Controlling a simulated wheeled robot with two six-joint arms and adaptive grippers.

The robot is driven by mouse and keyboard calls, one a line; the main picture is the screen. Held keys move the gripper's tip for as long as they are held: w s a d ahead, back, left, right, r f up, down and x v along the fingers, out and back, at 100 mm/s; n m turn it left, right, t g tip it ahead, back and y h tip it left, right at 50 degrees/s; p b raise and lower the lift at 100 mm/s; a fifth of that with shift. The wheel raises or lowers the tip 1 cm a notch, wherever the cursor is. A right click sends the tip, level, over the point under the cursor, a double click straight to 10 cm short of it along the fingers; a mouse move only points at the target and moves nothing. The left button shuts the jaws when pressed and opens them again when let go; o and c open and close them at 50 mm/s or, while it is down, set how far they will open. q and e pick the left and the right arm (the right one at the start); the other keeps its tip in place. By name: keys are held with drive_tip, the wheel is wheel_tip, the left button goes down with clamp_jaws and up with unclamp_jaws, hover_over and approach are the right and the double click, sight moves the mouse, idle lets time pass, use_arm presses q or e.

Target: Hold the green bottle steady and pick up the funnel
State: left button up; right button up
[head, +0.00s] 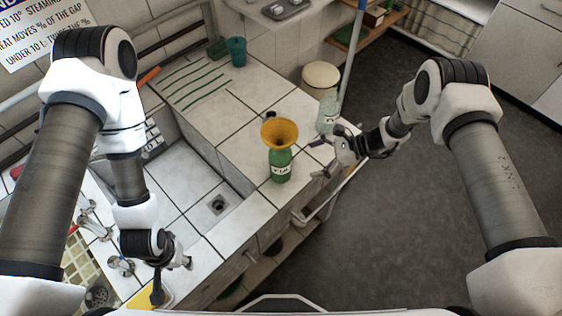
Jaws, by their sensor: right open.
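The green bottle (281,172) stands upright on the tiled counter near its right edge and bears a pale label. The yellow-orange funnel (280,131) sits in the bottle's mouth with its wide rim up. My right gripper (318,158) is open and empty, to the right of the bottle and apart from it, with its fingers pointing left toward it. My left gripper (158,289) is low at the front left, far from the bottle, and points down by a yellow item (147,296). Its fingers are too dark and small to tell open from shut.
A clear bottle (328,112) stands behind my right gripper. A small dark object (271,115) is behind the funnel. The sink basin (190,205) lies left of the bottle. A teal cup (236,51) stands at the back. The counter between cup and bottle is mostly clear.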

sight(288, 167)
use_arm(q)
wheel_tip(288, 167, down, 3)
drive_tip(key=b, duration=0.3)
use_arm(e)
drive_tip(key=x, duration=0.8)
drive_tip(key=shift+s+f, duration=0.1)
drive_tip(key=shift+f, duration=0.05)
use_arm(q)
drive_tip(key=shift+f, duration=0.25)
use_arm(e)
drive_tip(key=shift+x, duration=0.75)
drive_tip(key=shift+a+r, duration=0.1)
drive_tip(key=shift+r, duration=0.1)
drive_tip(key=c, duration=1)
drive_tip(key=shift+c, duration=0.2)
